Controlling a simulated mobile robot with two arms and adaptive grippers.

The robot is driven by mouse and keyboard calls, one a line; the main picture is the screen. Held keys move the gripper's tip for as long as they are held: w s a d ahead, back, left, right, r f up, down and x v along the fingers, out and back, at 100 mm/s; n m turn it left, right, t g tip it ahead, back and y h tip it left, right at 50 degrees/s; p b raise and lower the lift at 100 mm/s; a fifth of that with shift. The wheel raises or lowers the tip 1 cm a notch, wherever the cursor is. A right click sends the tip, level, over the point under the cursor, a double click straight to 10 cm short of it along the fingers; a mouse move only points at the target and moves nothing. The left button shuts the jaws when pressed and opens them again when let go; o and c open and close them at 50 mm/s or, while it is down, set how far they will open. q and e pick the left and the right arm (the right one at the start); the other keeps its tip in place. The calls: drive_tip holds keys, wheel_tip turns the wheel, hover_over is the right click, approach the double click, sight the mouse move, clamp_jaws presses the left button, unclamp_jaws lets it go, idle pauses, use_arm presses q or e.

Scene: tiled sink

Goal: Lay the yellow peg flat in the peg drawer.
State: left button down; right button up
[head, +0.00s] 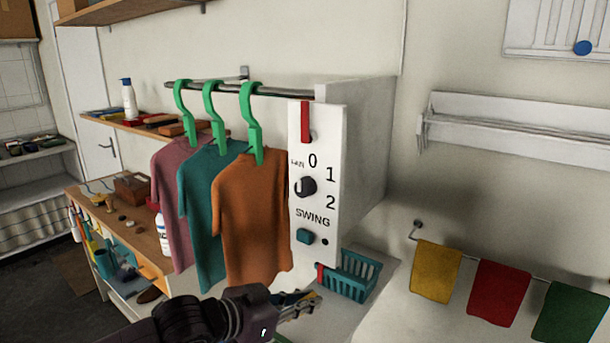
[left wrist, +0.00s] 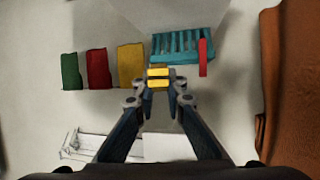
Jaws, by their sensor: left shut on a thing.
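My left gripper (head: 303,304) reaches in from the bottom of the head view, below the orange shirt and just in front of the teal basket. In the left wrist view its fingertips (left wrist: 159,86) are shut on the yellow peg (left wrist: 158,73), which shows as a small yellow piece with a dark band across it. The peg is hard to make out in the head view. I cannot identify a peg drawer in either view. My right gripper is not in view.
A teal basket (head: 350,276) stands on a pale surface under a white panel (head: 319,190) with a knob. Pink, teal and orange shirts (head: 252,215) hang left of the panel. Yellow, red and green cloths (head: 499,291) hang on a rail at right. A wooden bench (head: 135,228) stands at left.

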use_arm(q)
drive_tip(key=s+a+f+m+b, duration=0.1)
drive_tip(key=s+a+f+b, duration=0.1)
drive_tip(key=s+a, duration=1.6)
drive_tip(key=shift+s+a+f+g+h, duration=0.15)
drive_tip(key=shift+a+f+g+h, duration=0.25)
drive_tip(key=shift+a+f, duration=0.3)
drive_tip(key=shift+f, duration=0.1)
